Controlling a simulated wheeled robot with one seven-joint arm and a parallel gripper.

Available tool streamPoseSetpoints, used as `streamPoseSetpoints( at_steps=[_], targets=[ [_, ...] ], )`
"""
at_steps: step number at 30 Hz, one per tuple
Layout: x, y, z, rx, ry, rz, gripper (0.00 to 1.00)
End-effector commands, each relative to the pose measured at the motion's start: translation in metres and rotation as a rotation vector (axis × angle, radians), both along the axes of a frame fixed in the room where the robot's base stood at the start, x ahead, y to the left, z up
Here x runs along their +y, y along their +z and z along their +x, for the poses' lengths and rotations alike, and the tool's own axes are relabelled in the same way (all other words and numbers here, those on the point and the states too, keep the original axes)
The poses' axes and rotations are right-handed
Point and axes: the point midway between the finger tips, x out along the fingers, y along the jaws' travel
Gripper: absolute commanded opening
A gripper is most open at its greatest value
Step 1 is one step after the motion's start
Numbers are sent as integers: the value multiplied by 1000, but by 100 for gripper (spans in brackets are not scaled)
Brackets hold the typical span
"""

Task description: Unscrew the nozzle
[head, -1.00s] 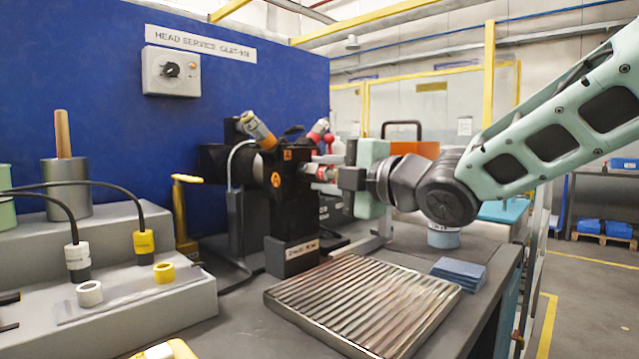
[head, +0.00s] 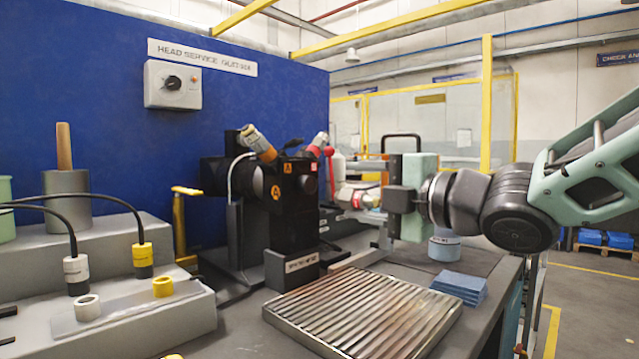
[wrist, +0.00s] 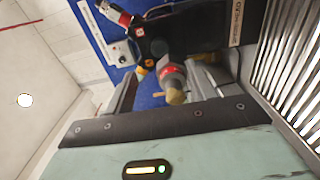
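The black head (head: 290,195) stands on its mount in the middle of the bench, marked with orange labels. A nozzle with a red band and tan tip (wrist: 176,96) shows in the wrist view, its tip toward me. In the head view what looks like this nozzle (head: 362,196) juts right from the head, small and partly confused with the background. My gripper (head: 386,190) is right of the head, its fingers pointing left. In the wrist view its two fingers (wrist: 172,88) are apart, one on each side of the nozzle in the picture, with gaps. I cannot tell the depth between them.
A ribbed metal tray (head: 362,308) lies on the bench in front, with blue pads (head: 460,284) and a pale blue round container (head: 444,246) to its right. A grey stepped block (head: 110,318) with cabled plugs is at left. A blue panel (head: 90,60) stands behind.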

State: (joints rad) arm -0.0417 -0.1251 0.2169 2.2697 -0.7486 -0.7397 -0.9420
Motion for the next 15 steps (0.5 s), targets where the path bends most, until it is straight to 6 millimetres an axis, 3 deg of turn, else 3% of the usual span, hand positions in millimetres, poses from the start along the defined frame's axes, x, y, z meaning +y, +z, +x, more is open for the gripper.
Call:
streamPoseSetpoints(
  at_steps=[9,15],
  targets=[
    [-50,2,-56,-1,-3,1,55],
    [-63,4,-70,2,0,-1,55]
  ],
)
